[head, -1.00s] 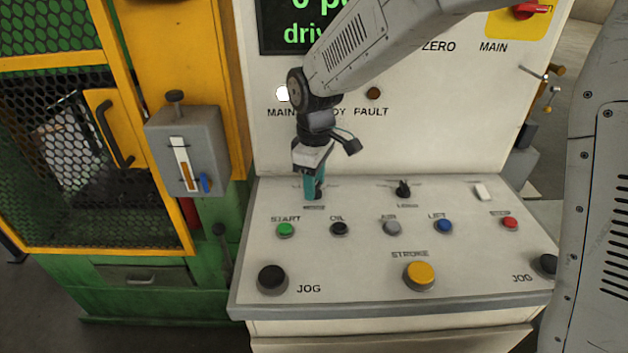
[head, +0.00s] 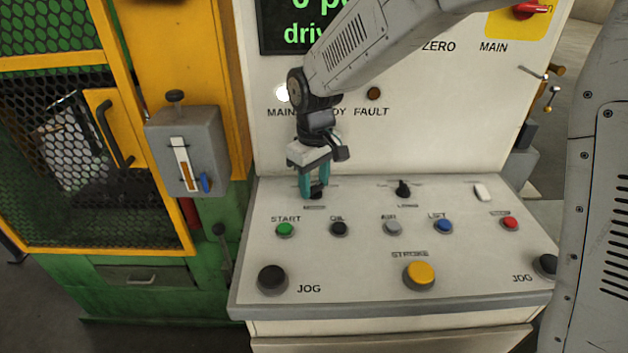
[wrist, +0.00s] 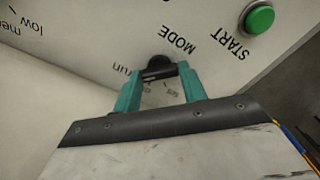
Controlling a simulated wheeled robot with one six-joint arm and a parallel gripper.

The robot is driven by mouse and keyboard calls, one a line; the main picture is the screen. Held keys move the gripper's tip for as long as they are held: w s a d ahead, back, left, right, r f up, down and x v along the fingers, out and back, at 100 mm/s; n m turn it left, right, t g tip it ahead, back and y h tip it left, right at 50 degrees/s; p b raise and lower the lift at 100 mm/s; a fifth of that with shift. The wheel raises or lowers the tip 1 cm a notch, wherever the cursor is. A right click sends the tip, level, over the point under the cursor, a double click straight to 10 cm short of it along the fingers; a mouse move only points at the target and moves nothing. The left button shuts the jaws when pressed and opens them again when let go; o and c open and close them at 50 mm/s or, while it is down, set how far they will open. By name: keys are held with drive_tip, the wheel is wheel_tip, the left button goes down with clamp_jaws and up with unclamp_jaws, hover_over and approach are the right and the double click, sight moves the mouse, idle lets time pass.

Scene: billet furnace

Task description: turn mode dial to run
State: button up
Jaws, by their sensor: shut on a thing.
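The mode dial (head: 317,194) is a small black knob at the back left of the sloped console. In the wrist view the black knob (wrist: 158,66) shows between and just beyond my fingertips, beside the printed word MODE. The label "run" is printed to its left in that view, and another small label, hard to read, is to its right. My gripper (head: 316,193), with two teal fingers, points down and is shut on the dial; it also shows in the wrist view (wrist: 163,78). The fingers partly hide the dial, so its pointer direction is unclear.
The green START button (head: 285,229) and black OIL button (head: 339,228) sit just in front of the dial. A second black dial (head: 403,189) is to the right. The upright panel (head: 420,140) rises close behind. A grey lever box (head: 186,150) is at left.

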sight(314, 186)
drive_tip(key=o, duration=1)
drive_tip(key=shift+r, duration=0.1)
wheel_tip(314, 186, up, 8)
drive_tip(key=shift+f, duration=0.15)
